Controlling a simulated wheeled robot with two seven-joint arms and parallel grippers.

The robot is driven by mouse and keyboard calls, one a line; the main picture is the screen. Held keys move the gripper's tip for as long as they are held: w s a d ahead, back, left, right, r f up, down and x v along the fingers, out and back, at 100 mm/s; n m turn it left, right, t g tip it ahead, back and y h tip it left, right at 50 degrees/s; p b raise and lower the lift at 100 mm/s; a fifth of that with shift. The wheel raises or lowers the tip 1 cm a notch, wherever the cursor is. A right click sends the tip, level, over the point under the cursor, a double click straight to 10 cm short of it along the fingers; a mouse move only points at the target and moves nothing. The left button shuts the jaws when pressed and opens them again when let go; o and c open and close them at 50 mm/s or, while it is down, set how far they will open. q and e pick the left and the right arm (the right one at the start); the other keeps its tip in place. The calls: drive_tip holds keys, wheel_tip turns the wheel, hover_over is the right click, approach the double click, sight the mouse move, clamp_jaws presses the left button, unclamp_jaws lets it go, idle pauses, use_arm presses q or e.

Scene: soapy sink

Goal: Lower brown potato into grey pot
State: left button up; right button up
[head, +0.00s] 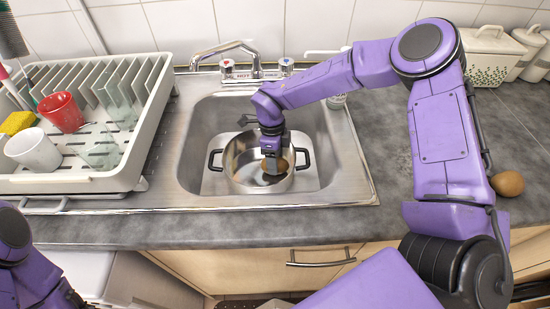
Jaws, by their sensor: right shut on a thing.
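The grey pot (240,178), a round steel pot with two dark side handles, stands in the sink basin. My right gripper (272,166) reaches down into the pot's opening from above. It is shut on a brown potato (283,166), which shows partly behind the fingers, inside the pot's rim as seen from here. I cannot tell whether the potato touches the pot's bottom. A part of my left arm shows at the lower left, but its gripper is out of view.
Another brown potato (508,183) lies on the right counter beside my right arm. A white dish rack (130,180) with a red cup (61,112), a white cup (33,150) and glasses stands left of the sink. The faucet (225,48) is behind the basin. White containers (492,55) stand back right.

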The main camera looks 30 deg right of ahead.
drive_tip(key=o, duration=1.2)
drive_tip(key=shift+o, duration=0.2)
